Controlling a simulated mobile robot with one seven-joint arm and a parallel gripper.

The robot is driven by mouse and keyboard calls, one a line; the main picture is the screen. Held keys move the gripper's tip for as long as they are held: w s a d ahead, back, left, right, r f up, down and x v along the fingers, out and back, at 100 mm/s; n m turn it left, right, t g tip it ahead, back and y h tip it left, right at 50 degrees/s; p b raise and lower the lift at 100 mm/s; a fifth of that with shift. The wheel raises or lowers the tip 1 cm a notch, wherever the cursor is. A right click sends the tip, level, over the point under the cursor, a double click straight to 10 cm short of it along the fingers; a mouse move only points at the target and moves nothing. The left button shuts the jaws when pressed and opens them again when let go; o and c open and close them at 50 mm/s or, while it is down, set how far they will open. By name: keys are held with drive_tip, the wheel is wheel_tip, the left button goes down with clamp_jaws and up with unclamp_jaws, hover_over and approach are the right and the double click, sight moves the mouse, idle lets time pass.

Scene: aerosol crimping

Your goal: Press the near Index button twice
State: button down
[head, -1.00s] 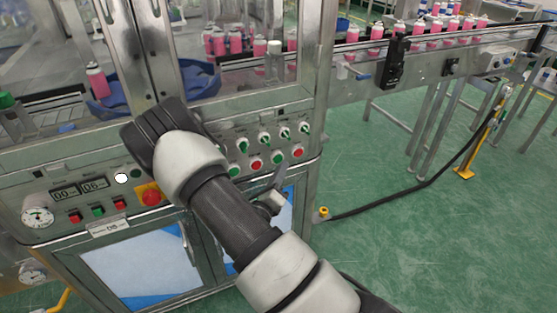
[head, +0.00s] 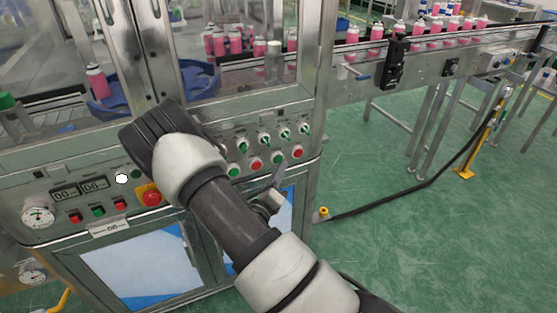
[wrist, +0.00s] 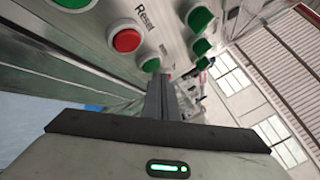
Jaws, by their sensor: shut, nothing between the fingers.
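The machine's control panel (head: 275,140) has a lower row of green and red push buttons, with green switches above them. In the wrist view, a red button (wrist: 127,36) labelled "Reset" sits left of my gripper (wrist: 163,82). A green button (wrist: 150,64) lies just beyond the fingertips; I cannot tell whether they touch it. The fingers are shut with nothing between them. I cannot read an Index label on any button.
Pink cans (head: 232,42) stand behind the glass. A conveyor (head: 430,55) runs right. The green floor at right is mostly open, with a black cable (head: 400,198).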

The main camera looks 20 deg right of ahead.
drive_tip(key=shift+w, duration=0.5)
idle(0.8)
drive_tip(key=shift+s, duration=0.1)
drive_tip(key=shift+s+p, duration=0.35)
drive_tip(key=shift+s, duration=0.35)
drive_tip(key=shift+s+p, duration=0.5)
drive_tip(key=shift+s, duration=2)
drive_tip(key=shift+d+r, duration=0.1)
